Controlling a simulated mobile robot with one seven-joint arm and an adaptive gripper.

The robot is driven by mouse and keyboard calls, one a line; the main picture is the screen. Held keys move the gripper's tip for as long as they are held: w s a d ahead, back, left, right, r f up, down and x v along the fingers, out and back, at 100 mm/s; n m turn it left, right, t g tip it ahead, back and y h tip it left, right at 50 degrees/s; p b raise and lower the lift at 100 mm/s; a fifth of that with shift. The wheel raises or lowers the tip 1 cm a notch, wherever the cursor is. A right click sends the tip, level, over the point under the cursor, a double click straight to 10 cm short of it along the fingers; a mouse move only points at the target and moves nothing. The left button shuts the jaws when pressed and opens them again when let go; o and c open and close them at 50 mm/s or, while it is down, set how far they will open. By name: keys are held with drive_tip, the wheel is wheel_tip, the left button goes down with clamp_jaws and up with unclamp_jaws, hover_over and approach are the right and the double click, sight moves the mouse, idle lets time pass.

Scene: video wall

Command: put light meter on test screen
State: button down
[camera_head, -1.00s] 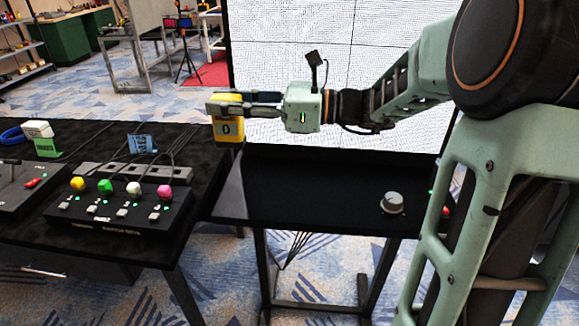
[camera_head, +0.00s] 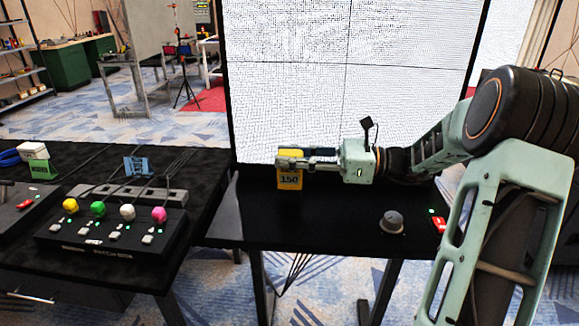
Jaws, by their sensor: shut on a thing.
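The light meter (camera_head: 290,180) is a yellow block with a dark-lettered display reading 150. My gripper (camera_head: 290,160) is shut on its upper part, reaching in from the right. The meter is upright in front of the lower left part of the test screen (camera_head: 300,90), a large white lit panel with dark seam lines. Its lower end is close to the black tabletop; I cannot tell whether it touches the table or the screen. The gripper fingers hide part of the meter's top.
A black table (camera_head: 330,225) stands below the screen with a grey knob (camera_head: 390,222) and a red switch (camera_head: 439,224) at its right. On the left table is a control box (camera_head: 110,236) with yellow, green, white and pink knobs. The black table's front middle is clear.

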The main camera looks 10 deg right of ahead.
wheel_tip(320, 180, down, 2)
drive_tip(key=shift+r, duration=0.1)
drive_tip(key=c, duration=1.6)
unclamp_jaws()
drive_tip(key=shift+f, duration=0.2)
drive_tip(key=shift+r, duration=0.2)
drive_tip(key=p+v, duration=0.1)
drive_tip(key=v, duration=1.1)
